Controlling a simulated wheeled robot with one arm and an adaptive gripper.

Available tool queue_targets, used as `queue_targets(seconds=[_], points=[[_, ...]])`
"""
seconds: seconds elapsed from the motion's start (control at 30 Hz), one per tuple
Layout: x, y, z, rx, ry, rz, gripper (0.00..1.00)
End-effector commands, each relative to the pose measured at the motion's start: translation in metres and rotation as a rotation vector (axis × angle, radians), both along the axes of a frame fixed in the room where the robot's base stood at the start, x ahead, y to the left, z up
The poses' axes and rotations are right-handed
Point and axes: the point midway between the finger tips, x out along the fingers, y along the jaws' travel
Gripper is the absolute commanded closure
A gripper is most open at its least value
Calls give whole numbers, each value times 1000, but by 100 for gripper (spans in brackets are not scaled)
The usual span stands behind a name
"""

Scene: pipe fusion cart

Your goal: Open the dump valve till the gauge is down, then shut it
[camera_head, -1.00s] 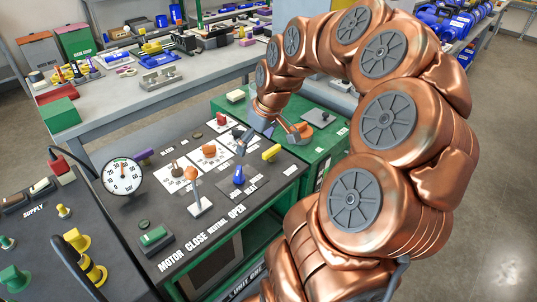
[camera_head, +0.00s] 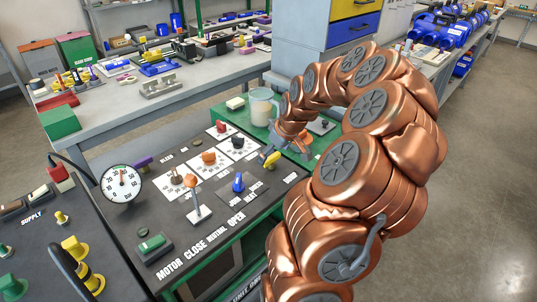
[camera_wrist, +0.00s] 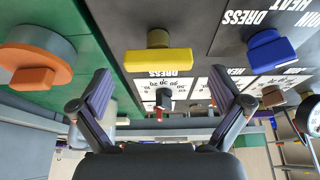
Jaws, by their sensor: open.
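The round white gauge (camera_head: 121,184) stands at the left of the dark panel (camera_head: 205,228); its needle points roughly upward. A yellow handle (camera_head: 271,160) sits near the panel's right edge. In the wrist view the yellow handle (camera_wrist: 158,61) is across the middle, just ahead of my gripper (camera_wrist: 160,95). Both fingers are spread, with nothing held between them. In the head view my gripper (camera_head: 297,153) is beside the yellow handle, partly hidden by my arm. No label naming the dump valve is readable, so I cannot tell which handle it is.
An orange round-based knob (camera_wrist: 35,62) is left of my gripper in the wrist view. A clear jug (camera_head: 263,106) stands behind.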

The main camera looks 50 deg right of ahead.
Motion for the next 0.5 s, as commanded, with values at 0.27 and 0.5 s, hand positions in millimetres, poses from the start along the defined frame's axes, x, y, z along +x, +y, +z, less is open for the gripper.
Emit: queue_targets(seconds=[0.27, 0.5], points=[[2, 5, -9, -3, -2, 1, 0], [-3, 14, -2, -14, -11, 2, 8]])
